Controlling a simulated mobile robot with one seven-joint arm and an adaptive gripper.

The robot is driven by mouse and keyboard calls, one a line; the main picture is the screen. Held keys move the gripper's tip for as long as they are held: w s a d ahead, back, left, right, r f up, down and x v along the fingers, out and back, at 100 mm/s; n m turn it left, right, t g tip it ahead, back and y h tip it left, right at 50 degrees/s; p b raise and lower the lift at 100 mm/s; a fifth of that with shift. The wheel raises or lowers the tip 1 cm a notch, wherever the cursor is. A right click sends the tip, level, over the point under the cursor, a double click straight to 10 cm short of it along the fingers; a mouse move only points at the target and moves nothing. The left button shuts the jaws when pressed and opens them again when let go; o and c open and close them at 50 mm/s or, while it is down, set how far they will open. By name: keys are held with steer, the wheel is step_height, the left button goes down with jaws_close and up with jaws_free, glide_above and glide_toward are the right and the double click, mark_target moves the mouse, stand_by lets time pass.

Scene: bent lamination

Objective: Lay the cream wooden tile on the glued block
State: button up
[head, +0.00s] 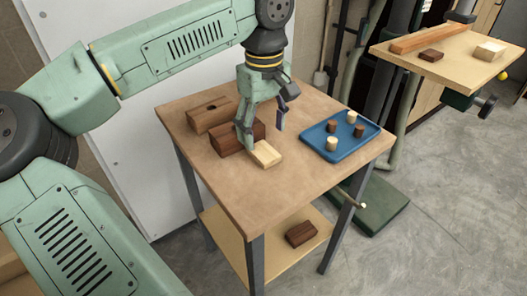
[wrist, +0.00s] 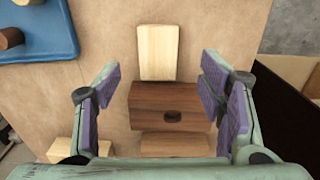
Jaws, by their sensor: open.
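A cream wooden tile (head: 265,154) lies on the table just in front of a dark brown block (head: 228,141). The wrist view shows a cream piece (wrist: 158,52) end-on against a brown block (wrist: 150,103). Glue is not visible, so I cannot tell which block is glued. My gripper (head: 263,128) is open and empty above the blocks. In the wrist view its fingers (wrist: 158,95) stand wide apart to either side of the brown block.
A blue tray (head: 318,153) with several small pegs sits on the right of the table. Another cream piece (wrist: 70,150) shows at lower left in the wrist view. A brown block (head: 301,233) lies on the lower shelf. The table's front is clear.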

mark_target(264, 151)
steer(key=f, duration=0.2)
steer(key=f+p, duration=0.1)
steer(key=f, duration=0.2)
steer(key=shift+w+f, duration=0.2)
steer(key=shift+f, duration=0.1)
steer(key=shift+c, duration=0.3)
steer(key=c, duration=1.2)
steer(key=shift+r, duration=0.15)
